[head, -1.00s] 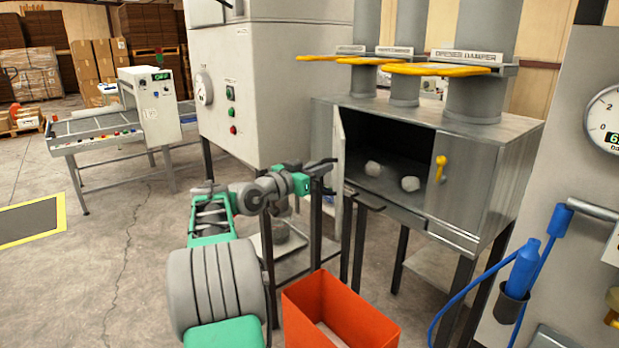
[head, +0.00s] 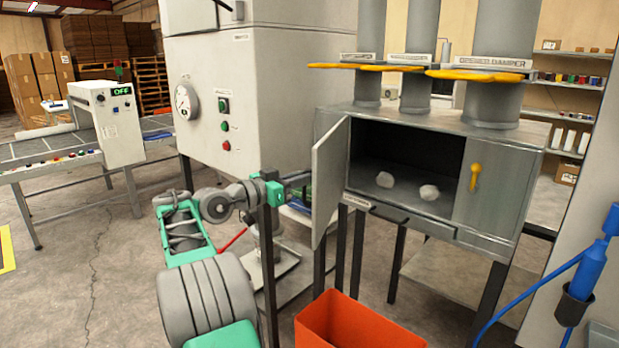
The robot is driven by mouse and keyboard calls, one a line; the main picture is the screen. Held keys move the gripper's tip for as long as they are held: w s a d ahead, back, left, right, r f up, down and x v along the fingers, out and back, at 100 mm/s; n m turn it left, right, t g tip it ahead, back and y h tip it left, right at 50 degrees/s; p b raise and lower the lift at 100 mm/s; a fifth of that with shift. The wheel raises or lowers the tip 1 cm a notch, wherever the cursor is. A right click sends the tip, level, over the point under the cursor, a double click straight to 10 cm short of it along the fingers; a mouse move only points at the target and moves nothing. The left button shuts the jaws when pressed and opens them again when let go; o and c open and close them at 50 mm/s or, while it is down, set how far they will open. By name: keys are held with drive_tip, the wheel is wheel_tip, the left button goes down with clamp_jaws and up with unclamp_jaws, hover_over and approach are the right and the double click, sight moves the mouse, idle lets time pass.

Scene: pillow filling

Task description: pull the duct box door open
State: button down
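The grey duct box (head: 500,225) stands on dark legs right of centre. Its door (head: 328,185) is hinged at the left of the opening and stands swung outward, its outer face partly towards the left. Two whitish lumps lie on the floor inside. A yellow handle (head: 475,177) sits on the closed front panel at the right. My gripper (head: 298,181) is on the left, outer side of the door, its dark fingers pointing at it. The fingertips are close to the door's face; contact and the finger gap are unclear.
An orange bin (head: 358,325) stands on the floor in front of the box. A tall white machine cabinet (head: 240,90) with gauge and buttons is behind my arm. A blue nozzle and hose (head: 592,268) are at the right. Floor at the left is clear.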

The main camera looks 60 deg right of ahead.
drive_tip(key=shift+w+r, duration=0.1)
drive_tip(key=shift+r, duration=0.05)
drive_tip(key=c, duration=1.5)
unclamp_jaws()
